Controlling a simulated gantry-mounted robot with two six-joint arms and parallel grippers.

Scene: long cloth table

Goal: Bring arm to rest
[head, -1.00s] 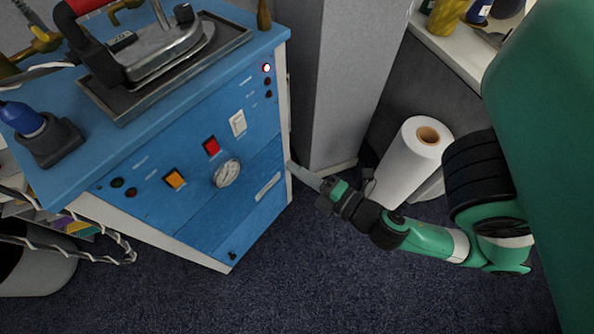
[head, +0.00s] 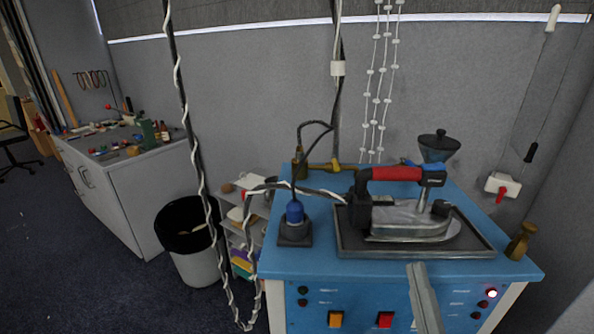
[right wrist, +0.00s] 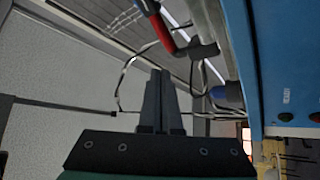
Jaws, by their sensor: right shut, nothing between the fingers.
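My right gripper (head: 417,268) rises from the bottom edge of the head view, in front of the blue steam station (head: 350,300). Its grey fingers are together with nothing between them, pointing up. They overlap the front edge of the iron's tray in the picture; I cannot tell the gap in depth. In the right wrist view the shut fingers (right wrist: 161,75) point up, with the blue side of the station to their right. The rest of the right arm is hidden below the head view. My left gripper is not in view.
The iron (head: 410,215) with a red handle rests on its tray (head: 350,253). A wrapped cable (head: 185,100) hangs at the left of the station. A black-rimmed bin (head: 195,262) and a cluttered grey cabinet (head: 130,190) stand further left. Dark floor lies open at the left.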

